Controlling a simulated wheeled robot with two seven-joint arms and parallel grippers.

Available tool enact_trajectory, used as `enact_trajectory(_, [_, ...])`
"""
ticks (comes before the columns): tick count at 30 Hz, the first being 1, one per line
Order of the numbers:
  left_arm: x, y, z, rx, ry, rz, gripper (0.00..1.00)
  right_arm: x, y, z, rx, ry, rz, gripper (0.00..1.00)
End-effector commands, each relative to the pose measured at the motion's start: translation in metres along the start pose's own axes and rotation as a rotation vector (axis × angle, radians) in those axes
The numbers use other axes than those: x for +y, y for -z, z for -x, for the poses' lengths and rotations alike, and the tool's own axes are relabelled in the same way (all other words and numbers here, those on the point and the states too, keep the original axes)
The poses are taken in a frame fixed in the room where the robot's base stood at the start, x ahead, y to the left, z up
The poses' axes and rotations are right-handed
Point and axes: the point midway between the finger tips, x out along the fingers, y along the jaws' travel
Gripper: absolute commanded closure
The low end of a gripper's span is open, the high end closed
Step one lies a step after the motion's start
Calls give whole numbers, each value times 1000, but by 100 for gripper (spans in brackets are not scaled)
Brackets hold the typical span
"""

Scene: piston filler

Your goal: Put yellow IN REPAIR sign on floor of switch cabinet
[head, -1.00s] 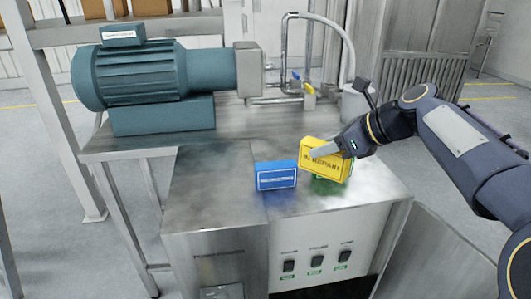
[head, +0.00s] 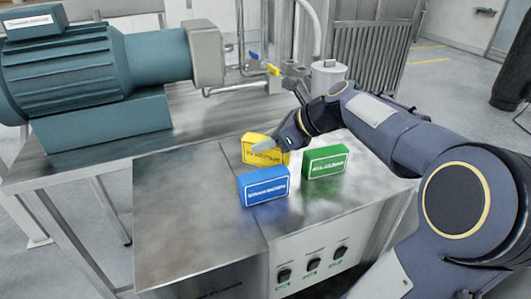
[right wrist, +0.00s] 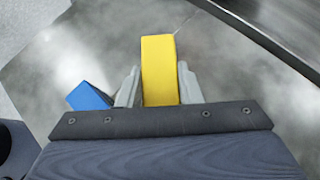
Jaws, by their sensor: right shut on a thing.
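The yellow sign (head: 254,143) is a small block, partly hidden in the head view by my right gripper (head: 266,147) and the blue sign. My right gripper is shut on it; in the right wrist view the sign (right wrist: 159,70) stands between the two fingers (right wrist: 160,88). It is over the metal top of the switch cabinet (head: 190,215), behind the blue sign and left of the green one. I cannot tell whether it touches the top. The cabinet's floor is out of view. My left gripper is not in view.
A blue sign (head: 264,188) and a green sign (head: 325,162) stand on the cabinet top. Switches (head: 313,264) sit on its front panel. A teal motor (head: 80,70) with a pipe is on the bench behind. The top's left part is clear.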

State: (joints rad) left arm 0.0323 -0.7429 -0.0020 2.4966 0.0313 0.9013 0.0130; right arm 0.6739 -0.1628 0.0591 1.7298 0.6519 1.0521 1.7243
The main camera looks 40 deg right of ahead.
Motion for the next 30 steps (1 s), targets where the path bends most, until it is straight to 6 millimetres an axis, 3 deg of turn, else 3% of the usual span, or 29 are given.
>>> enact_trajectory(6, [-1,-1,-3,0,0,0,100,0,24,-17,2,0,-2,95])
enact_trajectory(18, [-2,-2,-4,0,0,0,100,0,28,-21,1,1,-1,95])
enact_trajectory(19, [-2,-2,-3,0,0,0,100,0,28,-20,1,1,0,64])
enact_trajectory(21, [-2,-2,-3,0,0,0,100,0,27,-20,1,1,0,55])
enact_trajectory(23, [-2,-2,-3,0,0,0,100,0,27,-20,1,1,0,47])
enact_trajectory(30, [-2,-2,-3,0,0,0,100,0,27,-20,1,1,0,46])
